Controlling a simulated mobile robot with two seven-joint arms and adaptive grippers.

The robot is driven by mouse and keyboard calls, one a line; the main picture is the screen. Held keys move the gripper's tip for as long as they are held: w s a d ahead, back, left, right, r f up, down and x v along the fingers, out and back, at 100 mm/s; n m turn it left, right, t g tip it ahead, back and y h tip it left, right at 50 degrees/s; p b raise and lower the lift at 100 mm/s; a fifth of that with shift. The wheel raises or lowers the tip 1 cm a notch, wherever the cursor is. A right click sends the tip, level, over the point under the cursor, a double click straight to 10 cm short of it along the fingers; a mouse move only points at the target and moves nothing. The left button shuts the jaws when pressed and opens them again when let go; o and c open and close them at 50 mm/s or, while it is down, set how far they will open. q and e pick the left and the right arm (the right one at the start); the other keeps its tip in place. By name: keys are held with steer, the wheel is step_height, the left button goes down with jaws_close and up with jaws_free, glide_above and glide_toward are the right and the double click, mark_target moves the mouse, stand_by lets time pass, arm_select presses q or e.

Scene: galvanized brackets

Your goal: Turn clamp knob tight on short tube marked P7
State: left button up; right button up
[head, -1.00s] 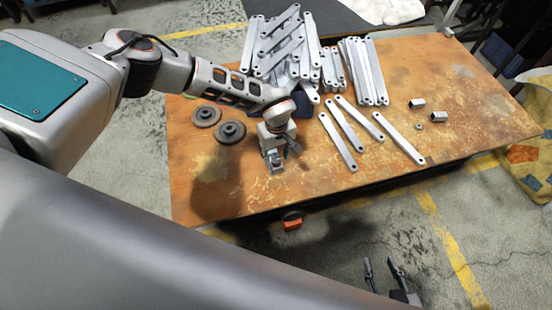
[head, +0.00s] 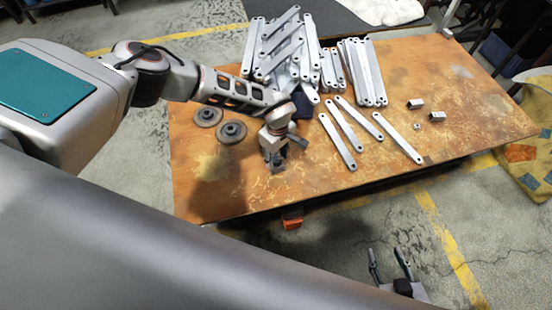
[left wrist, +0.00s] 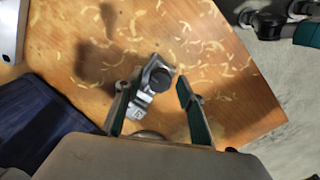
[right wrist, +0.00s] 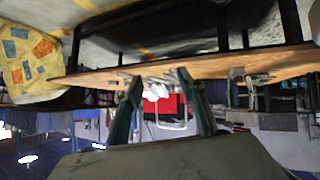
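A small silver metal piece with a round dark knob (left wrist: 160,80) on top stands on the table in the left wrist view. I take it as the clamp on the short tube; a small pale label (left wrist: 137,113) shows on it, too small to read surely. In the head view it shows partly below my left gripper (head: 278,160). In the left wrist view my left gripper (left wrist: 155,92) is open, its fingers on either side of the piece; I cannot tell whether they touch it. My right gripper (head: 388,255) is open and empty, off the table's front edge.
The rusty-brown table (head: 470,90) holds bracket stacks (head: 285,45) at the back and several loose flat bars (head: 338,142). Two dark discs (head: 231,132) lie left of the left gripper. Two small blocks (head: 437,117) and a nut (head: 416,127) lie at right. A dark blue item (left wrist: 40,120) is nearby.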

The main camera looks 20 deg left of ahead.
arm_select(q)
steer(key=shift+w+r+n+p, duration=0.15)
steer(key=shift+n+p, duration=0.3)
steer(key=shift+n, duration=0.75)
steer(key=n+p, duration=0.1)
steer(key=n, duration=0.3)
steer(key=shift+p, duration=0.4)
steer(key=n+p, duration=0.1)
steer(key=n, duration=0.3)
steer(key=shift+n+p, duration=0.3)
steer(key=shift+n, duration=0.1)
steer(key=shift+n+p, duration=0.35)
steer(key=shift+n, duration=1.15)
arm_select(e)
steer(key=r, duration=0.2)
steer(key=a+r, duration=0.1)
steer(key=r, duration=0.1)
steer(key=shift+a, duration=0.1)
steer(key=shift+w+r, duration=0.1)
steer(key=shift+r, duration=0.05)
